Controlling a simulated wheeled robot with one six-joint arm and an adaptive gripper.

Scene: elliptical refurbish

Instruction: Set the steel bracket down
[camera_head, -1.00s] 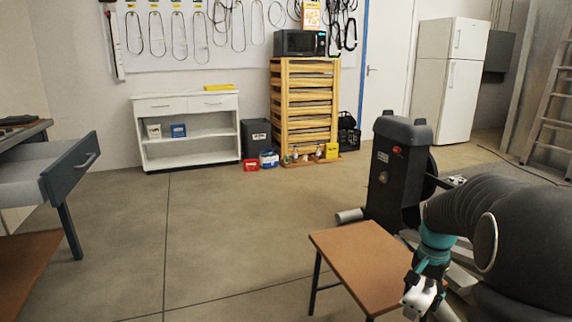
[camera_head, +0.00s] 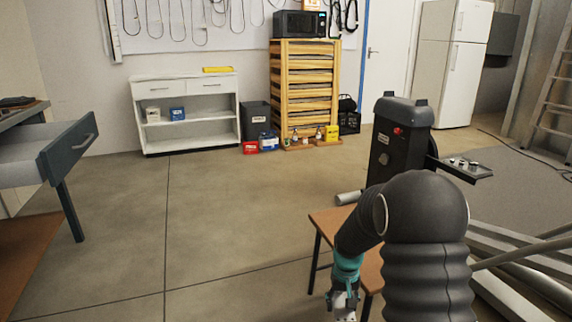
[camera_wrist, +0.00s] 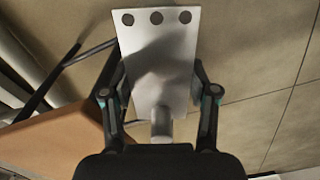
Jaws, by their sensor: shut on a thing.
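The steel bracket (camera_wrist: 158,60) is a pale grey plate with a row of three holes at its far end, seen in the wrist view. My gripper (camera_wrist: 160,92) is shut on it, with one finger at each side edge. In the head view my gripper (camera_head: 343,300) is low, at the front left edge of a small brown-topped table (camera_head: 327,222), and only a bit of the bracket (camera_head: 345,316) shows at the bottom edge. In the wrist view the tabletop (camera_wrist: 60,145) lies to the left and bare floor is under the bracket.
A dark machine (camera_head: 400,140) with a small tray (camera_head: 465,168) stands behind the table, with metal tubes to its right. An open drawer (camera_head: 70,150) juts out at the left. A white shelf unit (camera_head: 185,110) and wooden rack (camera_head: 305,95) stand at the back wall. The middle floor is clear.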

